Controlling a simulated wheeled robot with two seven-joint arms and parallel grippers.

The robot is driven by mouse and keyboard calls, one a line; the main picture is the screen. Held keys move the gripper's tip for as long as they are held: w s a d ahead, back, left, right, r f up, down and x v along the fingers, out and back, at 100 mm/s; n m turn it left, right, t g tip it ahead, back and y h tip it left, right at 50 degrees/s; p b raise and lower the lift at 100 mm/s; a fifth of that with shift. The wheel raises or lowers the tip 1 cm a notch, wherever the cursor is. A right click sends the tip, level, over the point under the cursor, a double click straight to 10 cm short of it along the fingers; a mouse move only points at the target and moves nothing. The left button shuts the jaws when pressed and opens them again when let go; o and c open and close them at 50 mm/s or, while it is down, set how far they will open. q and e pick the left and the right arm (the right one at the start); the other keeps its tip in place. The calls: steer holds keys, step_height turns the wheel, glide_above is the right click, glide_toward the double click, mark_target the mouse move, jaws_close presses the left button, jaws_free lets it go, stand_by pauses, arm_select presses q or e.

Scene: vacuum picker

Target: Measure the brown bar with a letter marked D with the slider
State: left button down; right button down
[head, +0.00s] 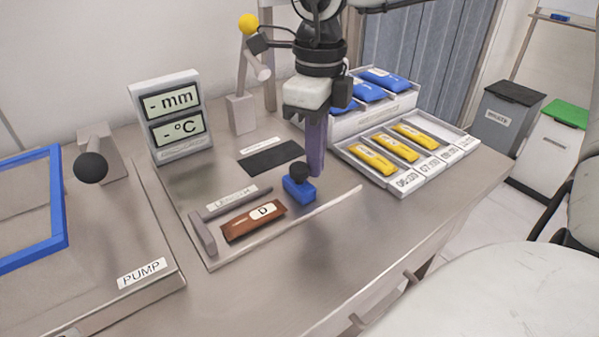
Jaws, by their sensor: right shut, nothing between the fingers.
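The brown bar marked D (240,228) lies flat on the grey measuring plate (222,258), with its left end close to a grey end stop (203,233). The slider, a blue block (305,193) with a black knob, stands to the right of the bar with a gap between them. My right gripper (315,173) points down from the top, just behind and right of the slider's knob. Its purple fingers are closed together with nothing between them. Whether they touch the slider cannot be told. A display (167,117) reads "- mm" and "- °C". My left gripper is out of view.
A grey strip marked LENGTH (238,202) lies behind the bar, and a dark pad (270,158) lies farther back. A tray with yellow packs (394,147) and a bin with blue packs (368,92) stand right. A PUMP station (140,270) with a blue frame (60,200) is left.

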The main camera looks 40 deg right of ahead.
mark_target(292, 170)
steer(key=shift+w+a+b, duration=0.15)
steer(key=shift+a+b, duration=0.35)
steer(key=shift+a, duration=0.75)
steer(key=shift+w+a+b, duration=0.1)
steer(key=shift+a+b, duration=0.35)
steer(key=shift+a, duration=0.8)
stand_by(4.0)
steer(key=shift+d, duration=0.15)
steer(key=shift+s+d, duration=0.1)
steer(key=shift+d, duration=0.8)
steer(key=shift+r+p, duration=2.8)
steer(key=shift+r, duration=1.2)
